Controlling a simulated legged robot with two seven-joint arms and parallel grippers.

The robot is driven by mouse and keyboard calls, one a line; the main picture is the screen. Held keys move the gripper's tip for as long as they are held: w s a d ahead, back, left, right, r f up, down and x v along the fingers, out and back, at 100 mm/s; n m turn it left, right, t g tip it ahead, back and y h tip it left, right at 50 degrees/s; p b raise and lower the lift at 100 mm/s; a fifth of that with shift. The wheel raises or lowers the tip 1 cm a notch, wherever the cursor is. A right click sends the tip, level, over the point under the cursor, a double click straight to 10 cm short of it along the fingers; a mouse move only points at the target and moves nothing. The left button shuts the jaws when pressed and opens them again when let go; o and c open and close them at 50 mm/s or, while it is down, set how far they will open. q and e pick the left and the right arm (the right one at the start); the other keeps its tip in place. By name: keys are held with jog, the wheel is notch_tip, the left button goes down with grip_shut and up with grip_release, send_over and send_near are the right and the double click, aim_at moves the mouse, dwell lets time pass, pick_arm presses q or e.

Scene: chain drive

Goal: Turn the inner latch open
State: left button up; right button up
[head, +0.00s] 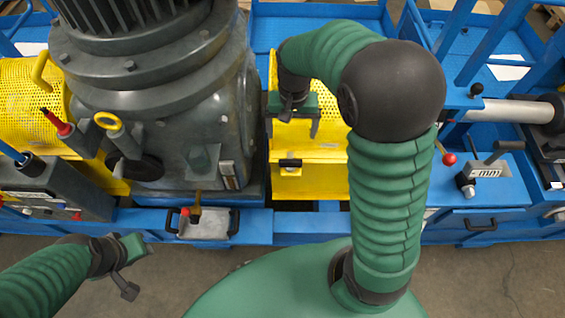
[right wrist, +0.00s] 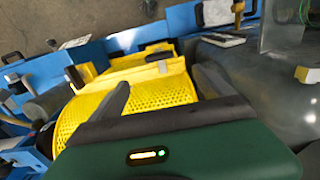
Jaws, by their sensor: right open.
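A small dark latch-like fitting (head: 290,163) sits on the front of the yellow chain guard (head: 310,183). I cannot tell for sure that it is the inner latch. A dark piece (right wrist: 158,57) also shows on the guard's box end in the right wrist view. My right gripper (head: 293,122) is open and empty above the guard, behind the fitting in the head view. In the right wrist view its fingers (right wrist: 160,80) stand apart over the yellow perforated cover (right wrist: 150,103). My left gripper (head: 130,266) is low at the left, in front of the blue frame, its jaws unclear.
A large grey motor (head: 170,110) stands left of the guard. A blue frame (head: 255,225) runs along the front, with a small metal plate with black handles (head: 205,223). At the right are a red-knobbed lever (head: 448,158) and a steel shaft (head: 505,111).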

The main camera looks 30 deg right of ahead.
send_near(291, 161)
jog(key=shift+d+f, duration=0.1)
jog(key=shift+d, duration=0.35)
jog(key=f, duration=0.6)
jog(key=a+f+b, duration=0.1)
jog(key=f, duration=0.2)
jog(key=shift+f, duration=0.35)
jog(key=shift+w+d+f, duration=0.1)
jog(key=shift+d+f, duration=0.15)
jog(key=shift+d, duration=0.05)
jog(key=shift+a+r, duration=0.1)
jog(key=shift+a, duration=0.25)
jog(key=c, duration=0.8)
jog(key=shift+d, duration=0.15)
jog(key=c, duration=0.6)
pick_arm(q)
jog(key=shift+s+d+f, duration=0.1)
jog(key=shift+d+f, duration=0.15)
jog(key=shift+f, duration=0.3)
pick_arm(e)
jog(key=shift+o, duration=0.2)
